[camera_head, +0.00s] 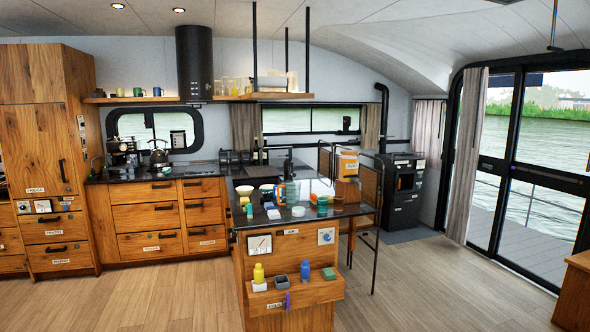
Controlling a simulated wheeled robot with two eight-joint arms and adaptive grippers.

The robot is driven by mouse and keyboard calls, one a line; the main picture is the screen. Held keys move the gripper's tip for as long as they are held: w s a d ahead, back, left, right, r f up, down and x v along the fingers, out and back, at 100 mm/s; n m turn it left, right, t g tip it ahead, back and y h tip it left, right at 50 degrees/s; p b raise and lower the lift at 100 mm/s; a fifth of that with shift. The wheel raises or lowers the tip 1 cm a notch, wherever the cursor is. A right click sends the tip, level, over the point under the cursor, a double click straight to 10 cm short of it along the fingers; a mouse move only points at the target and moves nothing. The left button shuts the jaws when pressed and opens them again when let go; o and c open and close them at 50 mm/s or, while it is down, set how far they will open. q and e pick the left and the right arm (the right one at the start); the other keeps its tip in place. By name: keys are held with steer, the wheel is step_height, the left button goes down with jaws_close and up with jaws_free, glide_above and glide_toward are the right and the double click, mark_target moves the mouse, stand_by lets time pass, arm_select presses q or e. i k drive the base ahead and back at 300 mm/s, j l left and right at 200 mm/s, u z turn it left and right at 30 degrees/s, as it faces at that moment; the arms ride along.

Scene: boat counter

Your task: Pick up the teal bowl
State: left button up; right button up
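Several small teal things stand on the dark-topped island counter (345,211). A taller teal piece (290,195) is near the middle, a small teal round piece (322,207) is nearer the front right, and another small teal piece (249,209) is at the left edge. They are too small for me to tell which is the teal bowl. Neither of my grippers shows in the head view.
Pale bowls (245,190) stand at the island's back left. A front ledge holds a yellow bottle (258,274) and a blue bottle (305,270). The wooden floor (430,285) to the right is clear.

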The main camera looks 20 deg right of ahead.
mark_target(269, 191)
steer(key=i+l+z, duration=0.25)
steer(key=i+l, duration=0.25)
steer(key=i, duration=1.25)
steer(key=i+l+z, duration=0.1)
steer(key=i+z, duration=0.2)
steer(key=i, duration=1.5)
